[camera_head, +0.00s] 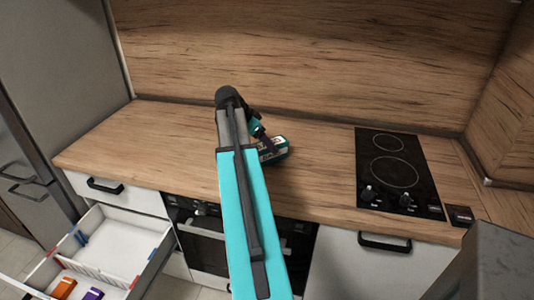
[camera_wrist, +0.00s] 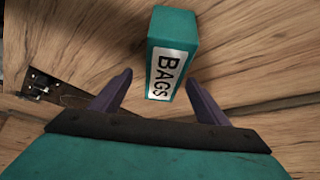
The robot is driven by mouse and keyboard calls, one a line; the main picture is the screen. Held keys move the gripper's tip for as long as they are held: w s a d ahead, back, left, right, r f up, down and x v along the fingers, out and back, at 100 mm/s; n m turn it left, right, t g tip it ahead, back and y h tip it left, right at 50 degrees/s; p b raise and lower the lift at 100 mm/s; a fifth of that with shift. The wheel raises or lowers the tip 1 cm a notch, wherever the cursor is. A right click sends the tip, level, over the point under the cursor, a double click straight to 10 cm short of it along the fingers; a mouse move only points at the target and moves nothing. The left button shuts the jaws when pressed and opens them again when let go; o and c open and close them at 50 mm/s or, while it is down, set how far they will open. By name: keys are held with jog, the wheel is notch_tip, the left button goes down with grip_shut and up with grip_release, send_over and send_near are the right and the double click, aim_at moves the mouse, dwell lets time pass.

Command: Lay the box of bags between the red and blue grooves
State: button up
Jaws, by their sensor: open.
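The box of bags (camera_wrist: 172,68) is a teal box with a white label reading BAGS. It stands on the wooden counter, and in the head view (camera_head: 278,149) it is partly hidden by my arm. My gripper (camera_wrist: 159,79) is open, with its two dark fingers pointing toward the box and nothing held. The box's near end appears between or just beyond the fingertips; contact cannot be told. The open white drawer (camera_head: 121,247) at lower left carries blue marks (camera_head: 80,238) and red marks (camera_head: 134,282) on its side walls.
A white divider (camera_head: 95,272) crosses the drawer near the red marks. An orange item (camera_head: 63,288) and a purple item (camera_head: 93,293) lie on its near side; the section beyond is empty. A black hob (camera_head: 397,172) is on the right. The wooden splashback (camera_head: 330,65) stands behind.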

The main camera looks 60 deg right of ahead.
jog(key=shift+x, duration=0.9)
jog(key=shift+p+x, duration=0.95)
jog(key=shift+x, duration=1.65)
jog(key=shift+w+d, duration=0.1)
jog(key=shift+r, duration=0.1)
jog(key=c, duration=1.5)
jog(key=shift+r, duration=0.1)
